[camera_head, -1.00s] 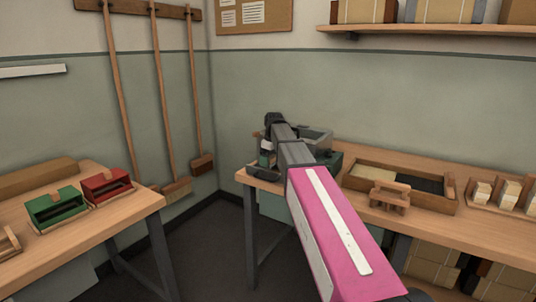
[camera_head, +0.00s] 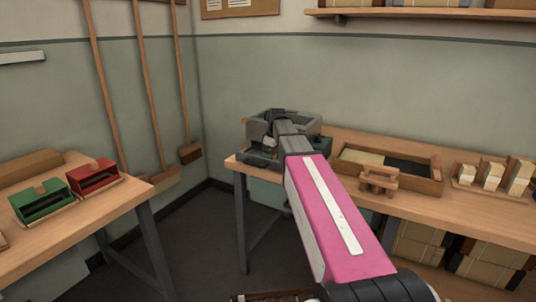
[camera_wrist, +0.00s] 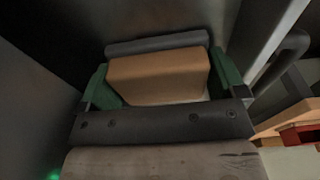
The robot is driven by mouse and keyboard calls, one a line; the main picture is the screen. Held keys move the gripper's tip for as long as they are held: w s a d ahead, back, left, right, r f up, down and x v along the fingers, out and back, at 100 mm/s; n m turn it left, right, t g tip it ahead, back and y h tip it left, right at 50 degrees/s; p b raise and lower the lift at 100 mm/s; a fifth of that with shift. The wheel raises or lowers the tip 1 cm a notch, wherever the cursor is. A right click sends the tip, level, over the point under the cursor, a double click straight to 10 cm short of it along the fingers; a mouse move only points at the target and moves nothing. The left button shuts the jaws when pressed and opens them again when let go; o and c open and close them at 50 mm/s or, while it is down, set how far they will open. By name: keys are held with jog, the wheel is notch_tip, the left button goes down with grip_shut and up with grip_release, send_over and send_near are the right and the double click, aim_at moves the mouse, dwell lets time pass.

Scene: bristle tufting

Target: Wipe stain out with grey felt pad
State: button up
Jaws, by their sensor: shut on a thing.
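My gripper (camera_head: 268,138) is at the far end of my arm, at the left end of the right-hand workbench, by a grey open-topped box (camera_head: 306,125). The arm hides much of the area. In the wrist view, a tan block (camera_wrist: 160,76) sits between two dark bars, with green side pieces (camera_wrist: 228,74) at its ends. A greyish wood-grained surface (camera_wrist: 165,163) fills the bottom. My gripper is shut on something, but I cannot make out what. I cannot pick out the grey felt pad or the stain for certain.
The right workbench (camera_head: 480,222) holds a wooden tray (camera_head: 436,174), a small wooden stand (camera_head: 378,181) and upright blocks (camera_head: 491,174). The left workbench (camera_head: 110,208) carries a green box (camera_head: 42,200) and a red box (camera_head: 94,178). Floor shows between the benches.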

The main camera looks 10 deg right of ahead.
jog(key=shift+s+d+r, duration=0.15)
jog(key=shift+s+d, duration=1.1)
jog(key=shift+d, duration=0.3)
jog(key=shift+s+d+f, duration=0.15)
jog(key=shift+d+f, duration=0.1)
jog(key=shift+d, duration=0.05)
jog(key=shift+r, duration=0.1)
jog(key=shift+w+a, duration=0.4)
jog(key=shift+a, duration=0.2)
jog(key=shift+w+a+r, duration=0.1)
jog(key=shift+w+a, duration=0.55)
jog(key=shift+a, duration=0.1)
jog(key=shift+w+a+r, duration=0.1)
jog(key=shift+w+a, duration=0.4)
jog(key=shift+a, duration=0.15)
jog(key=shift+w+a+f, duration=0.25)
jog(key=shift+w+a, duration=0.4)
jog(key=shift+a, duration=0.25)
jog(key=shift+w+a+r, duration=0.1)
jog(key=shift+w+a, duration=0.5)
jog(key=shift+a, duration=0.15)
jog(key=shift+w+a+r, duration=0.1)
jog(key=shift+w+a, duration=0.45)
jog(key=shift+a, duration=0.2)
jog(key=shift+a+r, duration=0.1)
jog(key=shift+s+r, duration=0.1)
jog(key=shift+r, duration=3.75)
